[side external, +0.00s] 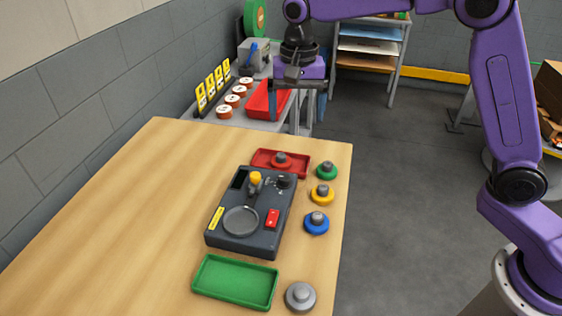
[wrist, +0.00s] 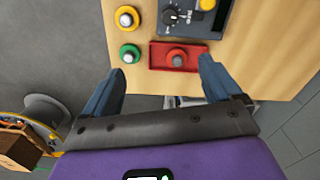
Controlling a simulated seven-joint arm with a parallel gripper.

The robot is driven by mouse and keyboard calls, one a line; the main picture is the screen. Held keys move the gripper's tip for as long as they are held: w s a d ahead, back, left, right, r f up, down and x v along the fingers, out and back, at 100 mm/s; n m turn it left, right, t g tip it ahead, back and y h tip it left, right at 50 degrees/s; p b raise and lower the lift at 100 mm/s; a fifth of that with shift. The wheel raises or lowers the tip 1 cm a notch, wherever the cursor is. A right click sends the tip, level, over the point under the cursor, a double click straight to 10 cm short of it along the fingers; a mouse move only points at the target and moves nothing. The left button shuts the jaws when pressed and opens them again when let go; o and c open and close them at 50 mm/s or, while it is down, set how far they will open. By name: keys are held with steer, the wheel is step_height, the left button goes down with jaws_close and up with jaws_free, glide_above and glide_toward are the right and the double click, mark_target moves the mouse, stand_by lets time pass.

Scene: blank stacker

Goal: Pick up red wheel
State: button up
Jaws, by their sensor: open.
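The red wheel (side external: 281,160) with a grey knob lies in a shallow red tray (side external: 303,171) at the far end of the wooden table. In the wrist view the red wheel (wrist: 179,58) sits in the red tray (wrist: 158,57), between and beyond my fingertips. My gripper (side external: 297,112) hangs high, beyond the table's far edge in the side view, and is apart from the wheel. Its two blue-grey fingers are spread wide with nothing between them; the open gripper (wrist: 160,72) also shows in the wrist view.
A dark machine (side external: 262,194) with a round plate stands in front of the red tray. Green (side external: 327,171), yellow (side external: 322,194), blue (side external: 316,223) and grey (side external: 300,296) wheels line the right edge. A green tray (side external: 235,281) is at the near end. The table's left side is clear.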

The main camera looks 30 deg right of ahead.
steer(key=w+d+f+m, duration=0.2)
steer(key=w+m, duration=0.4)
steer(key=w, duration=0.3)
glide_above(281, 155)
steer(key=shift+m, duration=0.4)
steer(key=f, duration=1.1)
steer(key=shift+w+d+f, duration=0.15)
steer(key=shift+d+f, duration=0.15)
steer(key=shift+f, duration=0.1)
steer(key=shift+s+a+f, duration=0.1)
steer(key=shift+a+f, duration=0.05)
steer(key=shift+f, duration=1.25)
steer(key=shift+s+a+f, duration=0.1)
steer(key=shift+a+f, duration=0.05)
steer(key=shift+f, duration=1.2)
steer(key=c, duration=1.2)
steer(key=shift+r, duration=0.1)
